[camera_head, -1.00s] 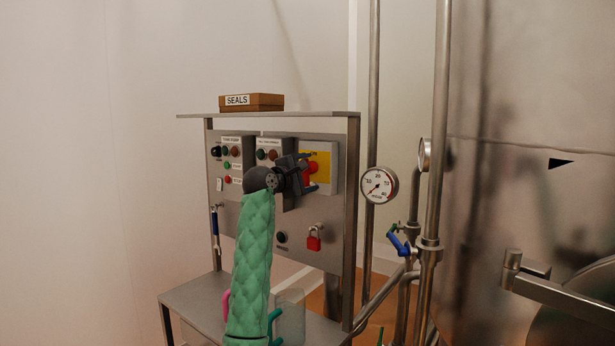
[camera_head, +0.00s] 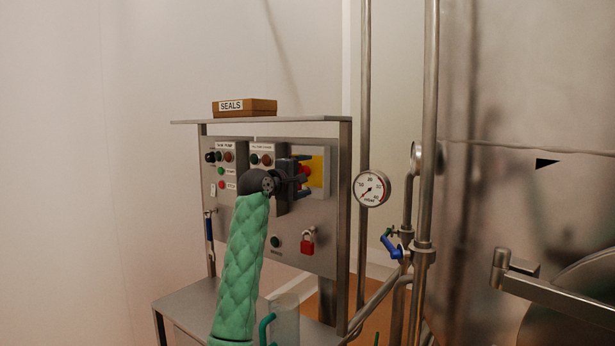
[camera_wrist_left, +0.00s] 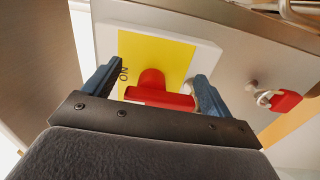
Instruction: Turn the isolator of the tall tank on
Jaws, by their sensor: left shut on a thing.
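The isolator is a red handle (camera_head: 304,173) on a yellow plate (camera_head: 318,172), set in a pale box on the right part of the steel control panel. My left gripper (camera_head: 304,178) reaches it from the left, and its two blue fingers sit above and below the handle. In the left wrist view, the red handle (camera_wrist_left: 160,97) lies between the fingers (camera_wrist_left: 155,85), its bar running across from one to the other. The word ON shows on the yellow plate (camera_wrist_left: 168,55) beside one finger. My left gripper is shut on the handle and partly hides it in the head view. My right gripper is out of view.
A red padlock (camera_head: 307,243) hangs below the isolator. A SEALS box (camera_head: 245,107) stands on the top shelf. A pressure gauge (camera_head: 371,188), pipes and a blue-handled valve (camera_head: 391,246) stand right of the panel, before the large steel tank (camera_head: 540,100).

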